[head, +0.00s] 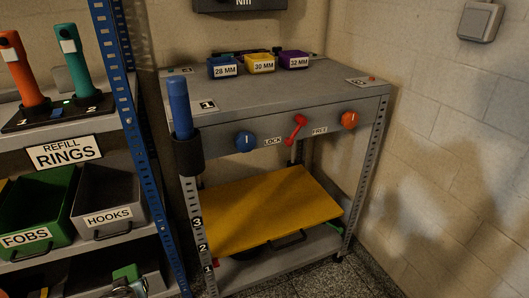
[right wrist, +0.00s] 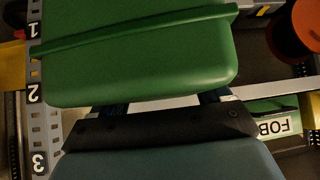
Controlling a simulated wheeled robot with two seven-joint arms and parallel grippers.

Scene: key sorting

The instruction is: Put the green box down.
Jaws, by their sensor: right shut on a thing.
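A green box (right wrist: 140,65) with a raised rim fills the upper middle of the right wrist view. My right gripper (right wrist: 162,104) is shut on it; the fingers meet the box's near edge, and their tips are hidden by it. A small green piece (head: 126,272) shows low at the left in the head view; I cannot tell whether it is the held box.
A green FOBS bin (head: 62,236) and a grey HOOKS bin (head: 109,196) sit on the left shelf. The grey workbench (head: 290,92) carries small blue, yellow and purple bins at the back. A yellow board (head: 270,208) lies below its top, beside the numbered post (head: 197,232).

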